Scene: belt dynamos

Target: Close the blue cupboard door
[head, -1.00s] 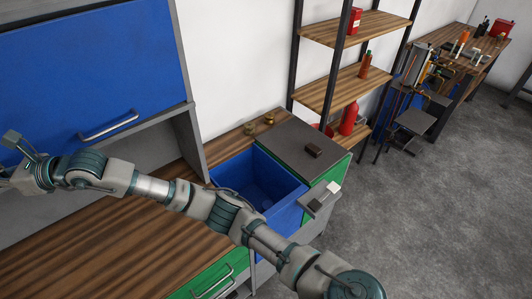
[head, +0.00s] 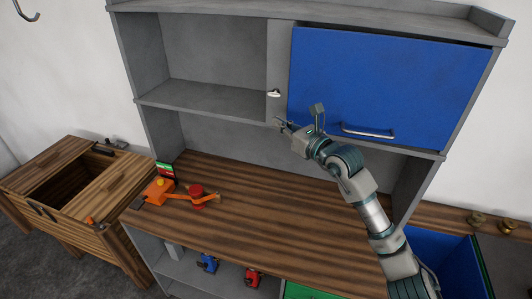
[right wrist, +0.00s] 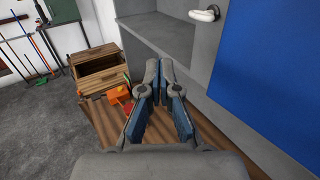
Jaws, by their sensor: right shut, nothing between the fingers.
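The blue cupboard door (head: 390,85) hangs across the right half of the grey upper cupboard, with its metal handle (head: 367,132) along the lower edge. A thin dark gap shows along its top edge; I cannot tell whether it is fully flush. In the right wrist view the blue door (right wrist: 275,75) fills the right side. My right gripper (head: 283,125) is shut and empty, in front of the door's lower left corner, pointing left. Its fingers (right wrist: 160,75) show together in the wrist view. My left gripper is out of view.
The left half of the cupboard (head: 205,60) is an open shelf, with a small white hook (head: 274,93) on the divider. Orange and red tools (head: 180,193) lie on the wooden worktop (head: 260,215). A wooden chest (head: 75,185) stands left, and a blue bin (head: 440,260) lower right.

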